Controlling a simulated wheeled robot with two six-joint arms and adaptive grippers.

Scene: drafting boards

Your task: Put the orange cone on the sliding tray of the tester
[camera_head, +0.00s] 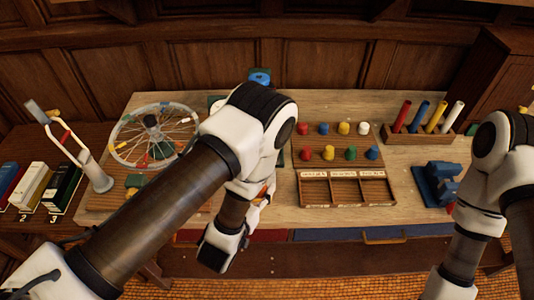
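I cannot make out a clear orange cone. A small orange patch (264,189) shows beside my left forearm, mostly hidden, and I cannot tell what it belongs to. I cannot pick out a tester with a sliding tray either; my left arm covers the middle of the table, where green and blue parts peek out behind it. My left arm comes in from the left and bends down in front of the table, and its fingers do not show. My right arm runs down the right side, and its gripper is below the picture.
A wooden board (298,188) holds several coloured pegs above labelled compartments. A rack (391,137) carries red, blue, yellow and white cylinders. A blue device (432,183) stands right, a spoked wheel (118,144) left. Numbered books (32,184) stand far left. Bare tabletop (405,160) shows between board and blue device.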

